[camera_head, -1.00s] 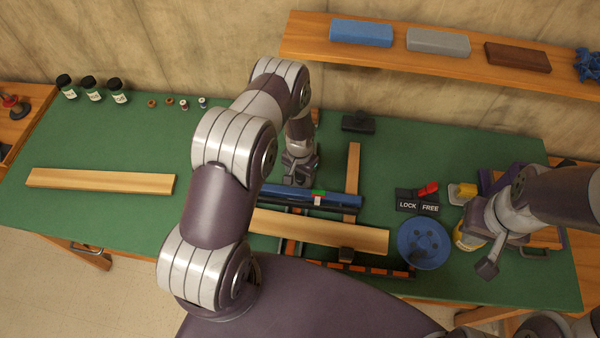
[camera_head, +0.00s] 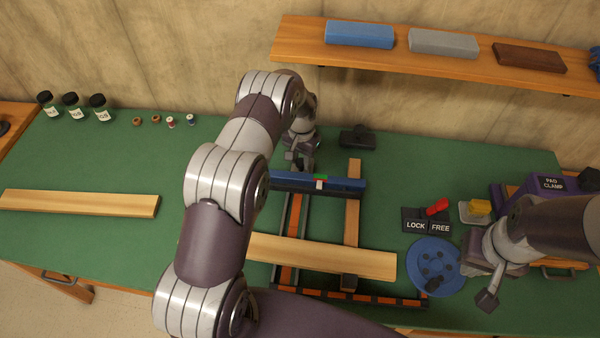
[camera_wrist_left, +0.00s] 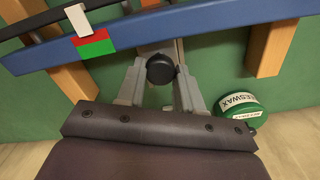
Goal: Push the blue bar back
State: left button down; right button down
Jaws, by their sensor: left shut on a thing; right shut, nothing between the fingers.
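The blue bar (camera_head: 345,185) lies across two rails on the green bench; it also shows in the left wrist view (camera_wrist_left: 210,20). It carries a green and red mark (camera_wrist_left: 93,43), with a white tab (camera_wrist_left: 78,20) overlapping the red part's edge. My left gripper (camera_head: 298,160) is at the bar's far side, its fingers shut on a black knob (camera_wrist_left: 160,68) beside the bar. The forearm hides the bar's left end in the head view. My right gripper (camera_head: 487,300) is shut and empty near the blue disc (camera_head: 435,265).
A wooden plank (camera_head: 325,257) lies across the frame in front of the bar. A LOCK/FREE switch with a red lever (camera_head: 437,207) stands to the right. A black block (camera_head: 357,138) and a green beeswax tin (camera_wrist_left: 240,108) are behind the bar. Bench left of the arm holds another plank (camera_head: 80,203).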

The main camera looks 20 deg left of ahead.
pick_arm(q)
jog(key=shift+r, duration=0.1)
jog(key=c, duration=0.7)
grip_release()
jog(key=shift+w, duration=0.1)
jog(key=shift+c, duration=0.2)
notch_tip(320, 180, up, 13)
jog(key=b, duration=0.2)
jog(key=shift+f+b, duration=0.2)
jog(key=shift+b, duration=0.15)
